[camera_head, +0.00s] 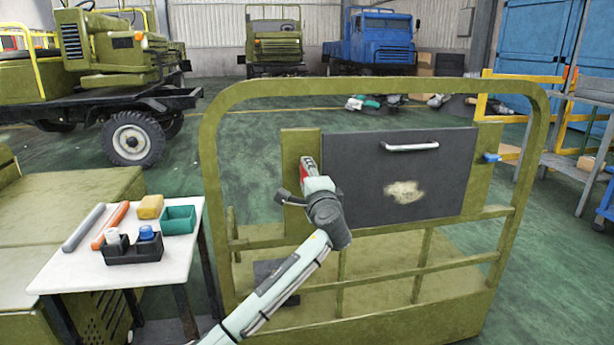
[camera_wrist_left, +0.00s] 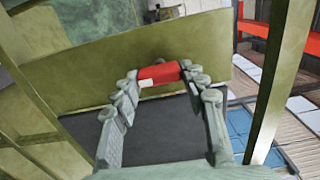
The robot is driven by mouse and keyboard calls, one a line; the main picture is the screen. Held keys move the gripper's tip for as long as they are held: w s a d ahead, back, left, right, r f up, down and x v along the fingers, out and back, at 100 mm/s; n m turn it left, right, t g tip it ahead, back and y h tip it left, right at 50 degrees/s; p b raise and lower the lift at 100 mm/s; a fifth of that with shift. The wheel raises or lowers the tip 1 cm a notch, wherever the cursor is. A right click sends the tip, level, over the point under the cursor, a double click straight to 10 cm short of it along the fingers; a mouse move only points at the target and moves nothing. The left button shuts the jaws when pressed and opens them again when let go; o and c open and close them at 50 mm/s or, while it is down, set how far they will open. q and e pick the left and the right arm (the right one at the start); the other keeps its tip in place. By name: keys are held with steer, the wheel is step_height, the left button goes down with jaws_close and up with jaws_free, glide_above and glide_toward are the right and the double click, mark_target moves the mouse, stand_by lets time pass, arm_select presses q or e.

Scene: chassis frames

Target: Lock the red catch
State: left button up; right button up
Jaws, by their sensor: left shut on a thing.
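The red catch (camera_head: 304,176) sits on the olive plate at the left edge of the dark panel (camera_head: 355,180), mostly covered by my left gripper (camera_head: 307,170) in the head view. In the left wrist view the red catch (camera_wrist_left: 165,75) lies between the two grey fingers of my left gripper (camera_wrist_left: 160,78), which are shut on it. A small pale mark shows on its left part. Whether the catch is locked cannot be told. My right gripper is in neither view.
The panel has a silver handle (camera_head: 410,146), and a blue catch (camera_head: 491,157) sits at its right. An olive frame (camera_head: 208,150) surrounds it. A white table (camera_head: 75,272) with a black holder (camera_head: 133,250) and a teal bin (camera_head: 178,220) stands at the left.

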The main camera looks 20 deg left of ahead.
arm_select(q)
steer(key=o, duration=1.2)
steer(key=shift+c, duration=0.2)
steer(key=shift+s, duration=0.1)
steer(key=v, duration=1.2)
